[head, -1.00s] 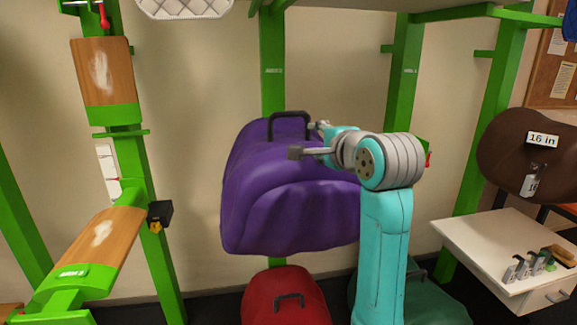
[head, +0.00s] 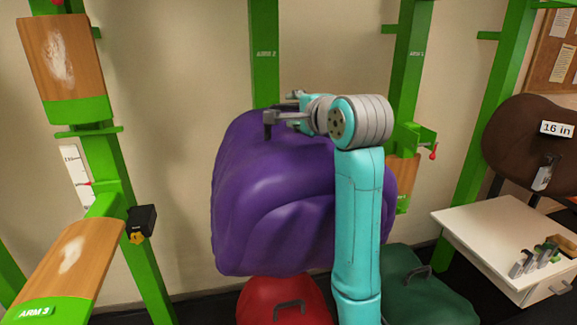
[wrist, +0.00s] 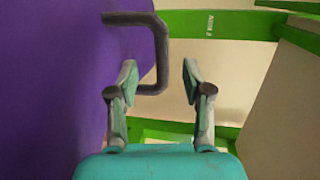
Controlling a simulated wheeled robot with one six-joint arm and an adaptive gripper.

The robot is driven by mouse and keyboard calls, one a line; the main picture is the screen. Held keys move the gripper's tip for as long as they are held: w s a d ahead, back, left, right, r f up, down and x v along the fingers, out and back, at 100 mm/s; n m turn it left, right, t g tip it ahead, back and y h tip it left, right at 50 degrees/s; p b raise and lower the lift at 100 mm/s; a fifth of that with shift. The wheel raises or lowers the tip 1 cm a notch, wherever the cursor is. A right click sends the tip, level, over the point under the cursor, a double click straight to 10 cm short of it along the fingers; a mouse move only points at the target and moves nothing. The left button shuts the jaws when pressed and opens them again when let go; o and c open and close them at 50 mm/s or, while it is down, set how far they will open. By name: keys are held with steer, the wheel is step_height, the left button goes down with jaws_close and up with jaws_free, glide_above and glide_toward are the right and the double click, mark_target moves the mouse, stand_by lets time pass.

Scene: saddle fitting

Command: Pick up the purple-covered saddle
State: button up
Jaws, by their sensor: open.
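The purple-covered saddle (head: 275,205) is a large bulky form in the middle of the head view, partly hidden on its right by my arm. In the wrist view its purple cover (wrist: 50,80) fills the left side. A dark U-shaped handle (wrist: 163,40) sticks out of the cover. My gripper (wrist: 160,80) is open and empty, with the outer bar of the handle showing between and just beyond its fingertips.
A red covered saddle (head: 265,300) and a green one (head: 425,290) are low below. A brown saddle (head: 520,145) tagged 16 in is at right, beside a white cabinet (head: 500,235) with small tools. Green posts (head: 264,50) and wooden-padded rack arms (head: 70,265) stand around.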

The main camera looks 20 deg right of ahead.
mark_target(288, 106)
steer(key=x, duration=0.3)
steer(key=shift+d+x, duration=0.2)
steer(key=shift+x, duration=0.65)
steer(key=shift+d+x, duration=0.15)
steer(key=shift+x, duration=0.75)
steer(key=shift+d+x, duration=0.2)
steer(key=shift+x, duration=0.65)
steer(key=shift+r, duration=0.1)
jaws_close()
steer(key=shift+r, duration=0.15)
